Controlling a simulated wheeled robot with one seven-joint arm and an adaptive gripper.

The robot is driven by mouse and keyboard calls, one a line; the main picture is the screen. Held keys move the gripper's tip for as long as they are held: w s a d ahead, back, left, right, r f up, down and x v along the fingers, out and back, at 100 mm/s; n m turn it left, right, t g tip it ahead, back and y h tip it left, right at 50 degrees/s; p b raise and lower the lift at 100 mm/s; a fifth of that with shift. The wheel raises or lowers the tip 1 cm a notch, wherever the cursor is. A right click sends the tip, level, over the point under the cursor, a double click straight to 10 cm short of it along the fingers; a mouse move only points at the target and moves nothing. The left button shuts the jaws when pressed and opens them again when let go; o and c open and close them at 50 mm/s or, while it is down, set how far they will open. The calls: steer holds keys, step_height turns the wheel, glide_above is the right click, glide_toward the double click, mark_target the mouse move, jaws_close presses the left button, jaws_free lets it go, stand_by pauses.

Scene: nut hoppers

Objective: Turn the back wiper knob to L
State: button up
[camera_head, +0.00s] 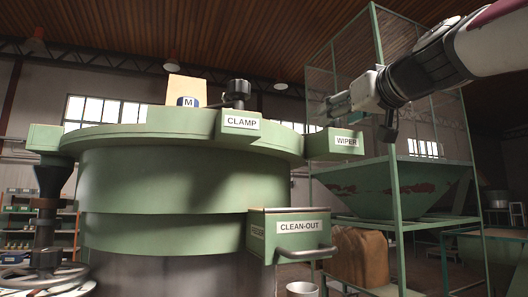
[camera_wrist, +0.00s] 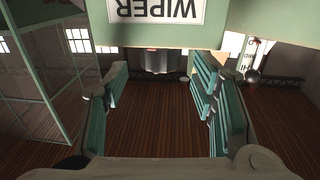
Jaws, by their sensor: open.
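The wiper block (camera_head: 320,146) is a green box at the right rim of the hopper, with a white WIPER label (camera_head: 346,141). In the wrist view the label (camera_wrist: 157,9) is upside down at the top. A grey metal knob (camera_wrist: 160,62) with a small red mark at its base sits against the block, in the gap between my fingers. Its pointer and letters cannot be read. My gripper (camera_head: 332,106) is just above the wiper block in the head view. Its teal-padded fingers (camera_wrist: 158,84) are open in the wrist view, apart from each other, with nothing gripped.
The green hopper (camera_head: 165,185) carries a CLAMP block (camera_head: 240,124) with a black knob (camera_head: 237,90), a box marked M (camera_head: 187,92) and a CLEAN-OUT drawer (camera_head: 298,227). A handwheel (camera_head: 45,277) is at left. A caged green hopper (camera_head: 400,186) stands behind at right.

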steer(key=shift+p+x, duration=0.45)
steer(key=shift+x, duration=1.45)
steer(key=shift+c, duration=0.2)
jaws_close()
